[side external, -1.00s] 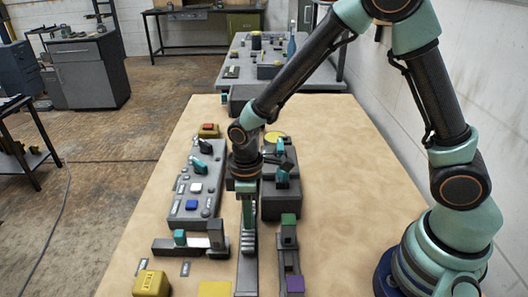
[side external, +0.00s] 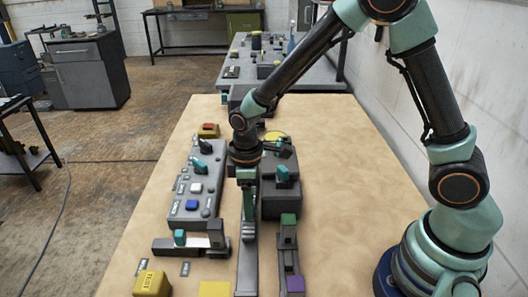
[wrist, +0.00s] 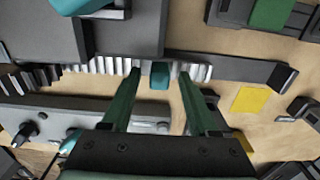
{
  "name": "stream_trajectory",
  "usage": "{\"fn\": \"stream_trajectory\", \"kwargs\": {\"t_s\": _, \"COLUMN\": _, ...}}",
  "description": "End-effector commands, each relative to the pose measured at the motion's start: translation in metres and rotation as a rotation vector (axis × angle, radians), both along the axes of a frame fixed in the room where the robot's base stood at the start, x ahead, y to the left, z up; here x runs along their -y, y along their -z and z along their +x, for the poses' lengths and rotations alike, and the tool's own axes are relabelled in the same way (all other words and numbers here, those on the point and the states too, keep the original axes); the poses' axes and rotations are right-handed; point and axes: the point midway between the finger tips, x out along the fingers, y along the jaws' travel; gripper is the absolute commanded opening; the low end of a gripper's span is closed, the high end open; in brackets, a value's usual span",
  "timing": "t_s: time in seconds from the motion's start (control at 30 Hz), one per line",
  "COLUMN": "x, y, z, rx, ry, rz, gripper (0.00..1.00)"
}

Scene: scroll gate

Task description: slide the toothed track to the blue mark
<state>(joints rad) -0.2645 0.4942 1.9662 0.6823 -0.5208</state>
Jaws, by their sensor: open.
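The toothed track (wrist: 228,71) is a dark bar with pale teeth, running left to right across the wrist view. It also shows in the side view (side external: 247,262), below my gripper. A small teal block (wrist: 160,76) sits at the track, between my fingertips in the wrist view. My gripper (wrist: 160,72) is open, with one green finger on each side of the block; I cannot tell whether either finger touches it. In the side view, my gripper (side external: 247,205) points down over the track and hides part of it. I cannot make out a blue mark on the track.
A grey panel (side external: 181,211) with a blue button (side external: 191,204) stands left of the track. A dark box (side external: 280,200) and a slider with a purple block (side external: 294,284) are to its right. A yellow square (side external: 214,289) lies near the front.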

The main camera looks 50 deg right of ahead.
Motion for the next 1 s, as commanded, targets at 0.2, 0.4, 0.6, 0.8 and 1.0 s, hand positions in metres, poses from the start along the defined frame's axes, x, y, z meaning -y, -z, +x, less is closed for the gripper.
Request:
{"fn": "stream_trajectory", "kwargs": {"t_s": 0.2, "x": 0.000, "y": -0.041, "z": 0.002, "rx": 0.009, "ry": 0.000, "rz": 0.002, "gripper": 0.60}}
{"fn": "stream_trajectory", "kwargs": {"t_s": 0.4, "x": 0.000, "y": -0.081, "z": 0.002, "rx": 0.008, "ry": 0.000, "rz": 0.002, "gripper": 0.60}}
{"fn": "stream_trajectory", "kwargs": {"t_s": 0.6, "x": 0.000, "y": -0.106, "z": 0.001, "rx": 0.004, "ry": 0.000, "rz": 0.001, "gripper": 0.60}}
{"fn": "stream_trajectory", "kwargs": {"t_s": 0.8, "x": 0.000, "y": -0.114, "z": 0.000, "rx": 0.002, "ry": 0.000, "rz": 0.001, "gripper": 0.60}}
{"fn": "stream_trajectory", "kwargs": {"t_s": 1.0, "x": 0.000, "y": -0.114, "z": 0.000, "rx": 0.001, "ry": 0.000, "rz": 0.000, "gripper": 0.60}}
